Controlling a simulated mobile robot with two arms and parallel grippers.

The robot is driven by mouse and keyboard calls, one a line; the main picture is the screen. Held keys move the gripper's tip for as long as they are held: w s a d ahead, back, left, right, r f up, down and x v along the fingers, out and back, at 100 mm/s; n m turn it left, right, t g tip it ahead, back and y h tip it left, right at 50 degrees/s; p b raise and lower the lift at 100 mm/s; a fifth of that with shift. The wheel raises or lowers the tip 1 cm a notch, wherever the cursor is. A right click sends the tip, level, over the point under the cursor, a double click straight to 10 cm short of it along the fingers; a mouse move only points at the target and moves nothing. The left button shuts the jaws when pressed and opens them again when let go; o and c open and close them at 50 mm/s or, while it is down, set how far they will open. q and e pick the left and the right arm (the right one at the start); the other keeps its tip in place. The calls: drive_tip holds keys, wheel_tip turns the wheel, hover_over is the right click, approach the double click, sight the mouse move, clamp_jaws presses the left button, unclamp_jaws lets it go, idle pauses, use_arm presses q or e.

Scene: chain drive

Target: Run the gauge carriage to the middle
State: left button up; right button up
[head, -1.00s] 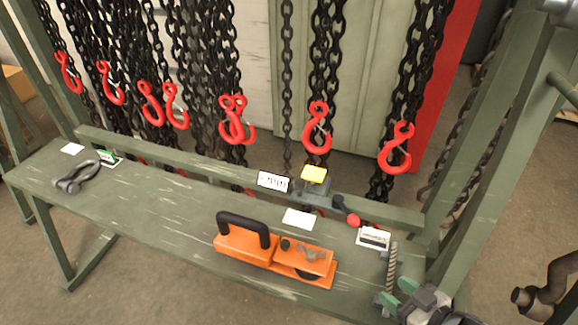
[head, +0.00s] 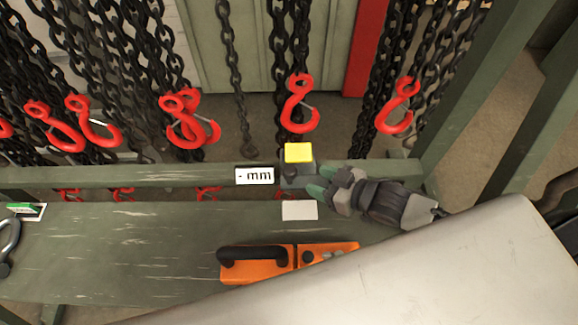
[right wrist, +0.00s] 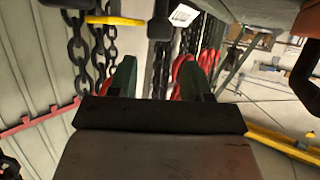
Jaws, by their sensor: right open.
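The gauge carriage (head: 298,171), a dark block with a yellow top (head: 299,153), sits on the green rail (head: 120,177) behind the bench. A white display (head: 254,176) marked "- mm" is just left of it. My right gripper (head: 320,181), with green fingertips, is open at the carriage's right side. It hides the carriage's right part, and I cannot tell whether it touches. In the right wrist view the two green fingers (right wrist: 158,80) stand apart. My left gripper is not in view.
Chains with red hooks (head: 299,103) hang behind the rail, close to my right gripper. An orange tool with a black handle (head: 250,257) lies on the bench (head: 130,250), partly behind my pale arm. A white card (head: 299,210) lies before the carriage. The rail left of the display looks clear.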

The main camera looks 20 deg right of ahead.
sight(295, 174)
drive_tip(key=x, duration=0.3)
drive_tip(key=shift+w+a, duration=0.2)
drive_tip(key=shift+w, duration=0.15)
drive_tip(key=x, duration=0.4)
drive_tip(key=shift+w+a+f, duration=0.15)
drive_tip(key=shift+w+f, duration=0.05)
drive_tip(key=shift+f, duration=0.05)
drive_tip(key=shift+w+a, duration=0.1)
drive_tip(key=shift+f, duration=0.1)
clamp_jaws()
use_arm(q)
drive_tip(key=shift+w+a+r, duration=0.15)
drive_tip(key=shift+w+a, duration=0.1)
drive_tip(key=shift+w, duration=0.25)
use_arm(e)
drive_tip(key=shift+a, duration=0.1)
